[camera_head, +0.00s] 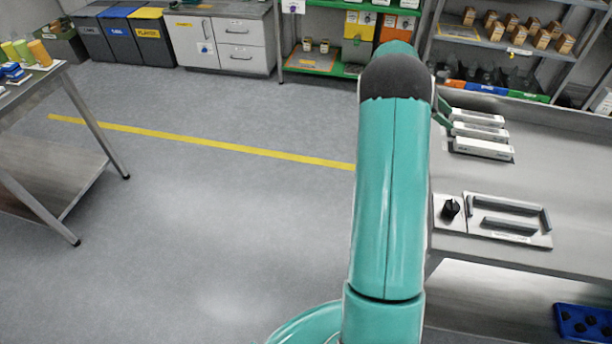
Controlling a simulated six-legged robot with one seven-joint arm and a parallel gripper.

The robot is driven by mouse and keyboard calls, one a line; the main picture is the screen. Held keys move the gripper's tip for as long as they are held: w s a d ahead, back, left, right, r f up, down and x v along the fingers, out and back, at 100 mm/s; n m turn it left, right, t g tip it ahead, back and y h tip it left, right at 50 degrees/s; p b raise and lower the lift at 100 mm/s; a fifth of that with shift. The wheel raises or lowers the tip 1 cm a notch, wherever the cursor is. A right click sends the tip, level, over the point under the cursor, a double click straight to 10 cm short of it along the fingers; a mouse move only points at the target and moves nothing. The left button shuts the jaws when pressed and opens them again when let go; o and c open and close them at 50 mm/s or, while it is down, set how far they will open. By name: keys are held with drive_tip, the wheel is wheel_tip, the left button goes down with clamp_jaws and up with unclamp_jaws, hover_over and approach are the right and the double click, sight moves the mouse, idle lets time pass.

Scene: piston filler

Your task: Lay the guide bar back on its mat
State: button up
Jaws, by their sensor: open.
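A light grey mat or plate (478,243) lies near the left edge of the steel bench at right. A long dark grey bar (505,203) runs along its back, with a short piece turning down at its right end. A shorter dark grey bar (510,227) lies in front of it. I cannot tell which of these is the guide bar. My arm rises through the middle of the picture and bends away at the top. Only a small part of my gripper (442,108) shows right of the arm, left of the white bars; its fingertips are mostly hidden.
Several white labelled bars (482,148) lie behind the mat on the steel bench (580,195). A black knob (451,208) sits on a small plate beside the mat. The bench right of the mat is bare. Shelves (490,42) stand behind.

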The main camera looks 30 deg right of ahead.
drive_tip(key=a+r+m+t+y, duration=0.15)
drive_tip(key=a+r, duration=0.25)
drive_tip(key=a, duration=0.5)
drive_tip(key=w+a+r+m+t+y, duration=0.1)
drive_tip(key=a+r+m+t, duration=0.2)
drive_tip(key=a, duration=0.7)
drive_tip(key=a+r+t+y, duration=0.1)
drive_tip(key=a+r+t, duration=0.3)
drive_tip(key=a, duration=0.5)
drive_tip(key=s+a+m+t+y, duration=0.1)
drive_tip(key=s+a, duration=0.3)
drive_tip(key=a, duration=0.5)
drive_tip(key=s+a+r+m+t+y, duration=0.1)
drive_tip(key=s+a+m+t+y, duration=0.1)
drive_tip(key=s+a, duration=0.3)
drive_tip(key=s+a+r+m+t+y, duration=0.1)
drive_tip(key=s+a, duration=0.4)
drive_tip(key=a, duration=0.7)
drive_tip(key=shift+s+a+y, duration=0.2)
drive_tip(key=shift+a+y, duration=0.1)
drive_tip(key=shift+y, duration=0.35)
drive_tip(key=shift+m, duration=0.25)
